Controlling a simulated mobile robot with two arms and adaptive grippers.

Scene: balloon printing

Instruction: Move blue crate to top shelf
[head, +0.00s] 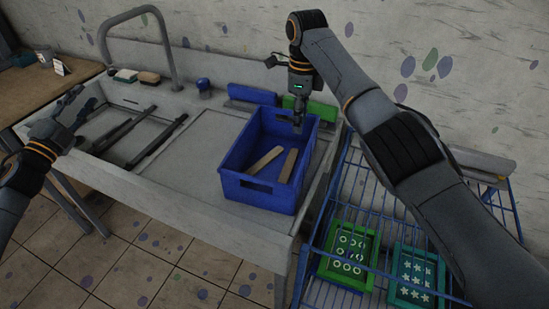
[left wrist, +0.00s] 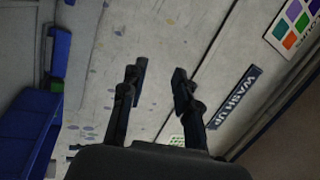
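The blue crate (head: 262,190) stands upright on the sink counter, with two flat wooden pieces (head: 274,164) inside. My right gripper (head: 298,126) points down at the crate's far right corner, overlapping its rim in the picture. Whether its fingers touch or grip the rim cannot be told. My left gripper (head: 72,106) is over the sink at the left, well away from the crate. In the left wrist view its two fingers (left wrist: 160,84) are apart with nothing between them.
A blue wire rack (head: 345,200) stands right of the counter, holding a green tray (head: 323,262) and a teal tray (head: 394,290). A tall faucet (head: 168,45) rises behind the sink. Blue (head: 252,94) and green (head: 322,110) items stand behind the crate. A "WASH UP" sign (left wrist: 235,97) is on the wall.

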